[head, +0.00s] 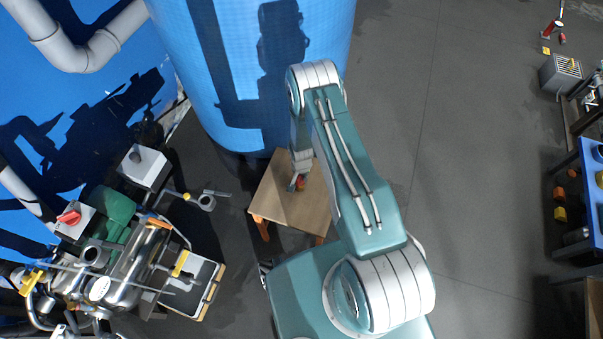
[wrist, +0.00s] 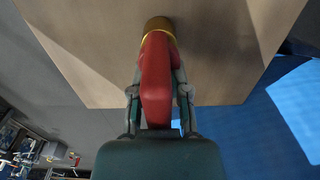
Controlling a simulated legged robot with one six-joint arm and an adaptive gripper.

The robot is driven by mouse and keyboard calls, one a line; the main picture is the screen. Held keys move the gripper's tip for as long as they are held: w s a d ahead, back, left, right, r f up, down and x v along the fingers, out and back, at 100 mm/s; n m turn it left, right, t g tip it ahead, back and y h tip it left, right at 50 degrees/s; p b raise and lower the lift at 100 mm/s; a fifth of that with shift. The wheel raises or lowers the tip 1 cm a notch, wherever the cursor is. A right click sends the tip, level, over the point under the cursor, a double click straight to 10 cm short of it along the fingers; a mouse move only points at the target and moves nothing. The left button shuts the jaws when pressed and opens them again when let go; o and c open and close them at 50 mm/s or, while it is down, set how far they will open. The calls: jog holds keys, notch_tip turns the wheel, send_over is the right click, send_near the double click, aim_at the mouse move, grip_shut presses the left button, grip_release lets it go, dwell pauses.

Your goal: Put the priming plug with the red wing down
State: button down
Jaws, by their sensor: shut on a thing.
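The priming plug (wrist: 156,75) has a red wing and a brass-coloured round end. In the wrist view my gripper (wrist: 160,90) is shut on the red wing, with one finger on each side. The brass end points at the wooden top of a small table (wrist: 215,60) and seems at or very near it; I cannot tell whether it touches. In the head view my gripper (head: 297,180) is over the small table (head: 285,206), and a bit of the red wing (head: 300,184) shows beside it. The rest of the plug is hidden by my arm.
A large blue tank (head: 290,100) stands just behind the table. A pump with pipes and a red-handled switch box (head: 75,218) is at the lower left. A blue rack (head: 592,185) with coloured parts is at the right edge. The grey floor between is clear.

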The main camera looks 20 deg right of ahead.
jog(key=shift+s+a, duration=0.1)
jog(key=shift+a, duration=0.25)
jog(key=c, duration=0.6)
grip_release()
jog(key=shift+a, duration=0.1)
jog(key=shift+d, duration=0.2)
jog(key=shift+d, duration=0.15)
notch_tip(320, 180, up, 13)
jog(key=shift+f, duration=0.2)
notch_tip(320, 180, up, 30)
jog(key=s+n+t, duration=0.1)
jog(key=n+t, duration=0.2)
jog(key=s+r+n+t, duration=0.2)
jog(key=s+r+n, duration=0.2)
jog(key=s+r, duration=1.3)
jog(key=s, duration=0.4)
jog(key=shift+a+r+t, duration=0.3)
jog(key=shift+a, duration=0.05)
